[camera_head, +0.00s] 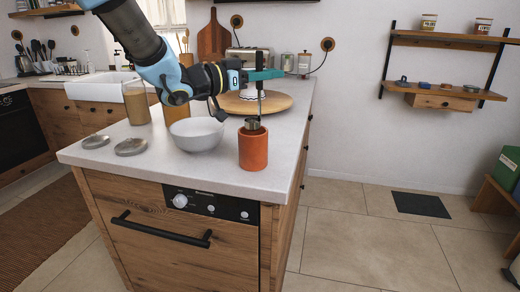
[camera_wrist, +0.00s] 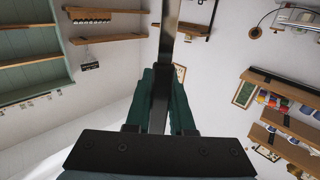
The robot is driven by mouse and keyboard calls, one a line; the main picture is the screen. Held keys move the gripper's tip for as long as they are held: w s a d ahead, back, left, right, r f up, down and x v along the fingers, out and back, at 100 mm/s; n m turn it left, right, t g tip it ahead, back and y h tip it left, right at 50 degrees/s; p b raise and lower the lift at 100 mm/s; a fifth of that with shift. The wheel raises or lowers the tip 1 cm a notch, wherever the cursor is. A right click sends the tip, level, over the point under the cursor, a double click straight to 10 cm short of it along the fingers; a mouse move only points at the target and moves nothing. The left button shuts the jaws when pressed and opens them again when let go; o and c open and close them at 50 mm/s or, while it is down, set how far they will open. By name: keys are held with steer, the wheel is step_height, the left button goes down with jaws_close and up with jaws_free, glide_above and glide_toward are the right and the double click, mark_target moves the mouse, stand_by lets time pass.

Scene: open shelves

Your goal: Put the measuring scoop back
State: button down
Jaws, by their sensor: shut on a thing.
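My gripper (camera_head: 268,75) is above the right part of the counter, its teal fingers shut on the upright dark handle of the measuring scoop (camera_head: 260,103). The handle also shows between the fingers in the wrist view (camera_wrist: 162,85). The scoop's metal cup hangs at the mouth of an orange-brown canister (camera_head: 253,151), partly overlapping its rim. The canister stands upright near the counter's front right edge. I cannot tell how deep the scoop's cup is inside it or whether it touches the wall.
A white bowl (camera_head: 197,135) stands left of the canister. Two round metal lids (camera_head: 130,147) lie further left, near a tall tan jar (camera_head: 136,104). A round wooden board (camera_head: 270,102) lies behind. The counter's front strip (camera_head: 190,178) is clear.

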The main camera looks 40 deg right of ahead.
mark_target(260, 113)
step_height(260, 113, down, 9)
steer(key=shift+r+p, duration=0.1)
steer(key=shift+p, duration=0.65)
steer(key=shift+f, duration=0.3)
steer(key=shift+f, duration=0.15)
steer(key=c, duration=0.8)
jaws_free()
